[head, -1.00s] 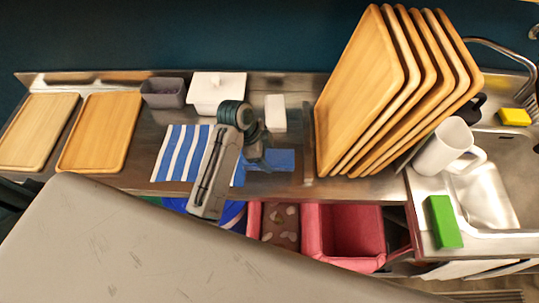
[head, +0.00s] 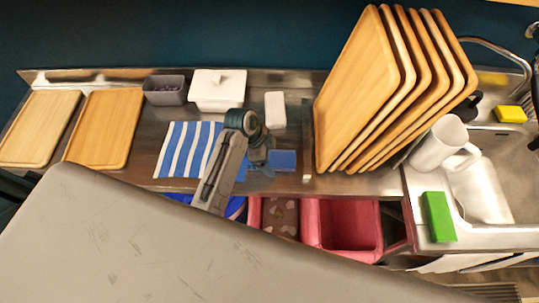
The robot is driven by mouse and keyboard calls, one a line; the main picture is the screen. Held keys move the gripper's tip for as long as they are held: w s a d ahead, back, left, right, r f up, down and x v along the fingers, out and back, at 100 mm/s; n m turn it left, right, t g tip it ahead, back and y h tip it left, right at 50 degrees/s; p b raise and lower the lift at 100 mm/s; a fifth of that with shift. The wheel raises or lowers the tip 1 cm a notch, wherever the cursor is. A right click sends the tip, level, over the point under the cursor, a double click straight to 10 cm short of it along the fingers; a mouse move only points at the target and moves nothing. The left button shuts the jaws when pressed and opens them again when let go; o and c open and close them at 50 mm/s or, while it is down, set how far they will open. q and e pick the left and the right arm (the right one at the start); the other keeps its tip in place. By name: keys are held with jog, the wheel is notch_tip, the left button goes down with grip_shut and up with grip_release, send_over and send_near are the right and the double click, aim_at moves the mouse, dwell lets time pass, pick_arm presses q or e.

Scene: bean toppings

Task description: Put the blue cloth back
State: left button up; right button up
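A plain blue cloth (head: 284,160) lies flat on the steel counter, right of a blue-and-white striped cloth (head: 180,150). My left gripper (head: 262,162) points down at the left part of the blue cloth and covers some of it. The fingertips are small and dark, so I cannot tell whether they are open or shut, or whether they touch the cloth. My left forearm crosses over the right edge of the striped cloth. My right gripper is out of view.
A white lidded box (head: 217,90), a grey container (head: 165,90) and a small white block (head: 275,110) stand behind. Wooden trays (head: 355,90) stand upright to the right. Pink bins (head: 343,228) sit below the counter's front edge. A mug (head: 440,143) stands near the sink.

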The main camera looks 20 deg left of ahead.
pick_arm(q)
jog(key=b+v, duration=0.3)
jog(key=v, duration=0.9)
jog(key=shift+r, duration=0.2)
jog(key=shift+f, duration=0.1)
